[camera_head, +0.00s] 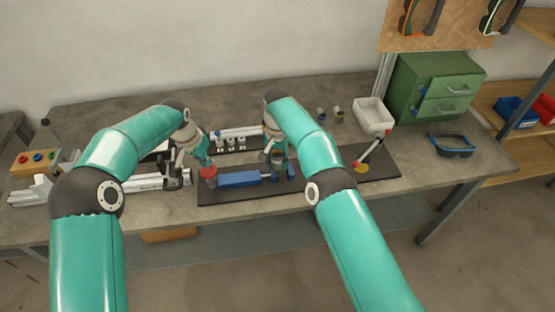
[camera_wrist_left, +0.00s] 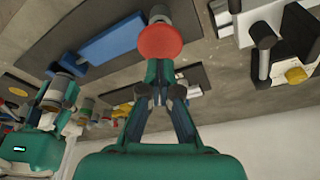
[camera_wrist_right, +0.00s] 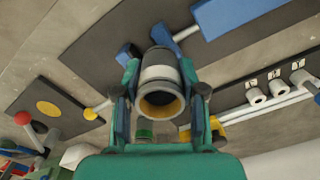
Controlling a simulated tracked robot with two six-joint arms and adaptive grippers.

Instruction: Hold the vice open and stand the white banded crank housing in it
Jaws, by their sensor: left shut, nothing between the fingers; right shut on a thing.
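The vice (camera_head: 240,179) is a long blue block on a dark base plate, with a red round knob (camera_head: 208,172) at its left end and small blue jaws (camera_head: 290,172) at its right. My left gripper (camera_wrist_left: 160,94) is shut and empty, its fingertips by the red knob (camera_wrist_left: 160,42); I cannot tell whether they touch it. My right gripper (camera_head: 278,159) is shut on the crank housing (camera_wrist_right: 159,72), a dark grey cylinder with a white band and a brass-coloured open end. The housing is near the blue jaws; head-view overlap hides whether it touches them.
Behind stand small white cylinders (camera_wrist_right: 256,96) on a rack, a white bin (camera_head: 373,116) and a green drawer cabinet (camera_head: 435,88).

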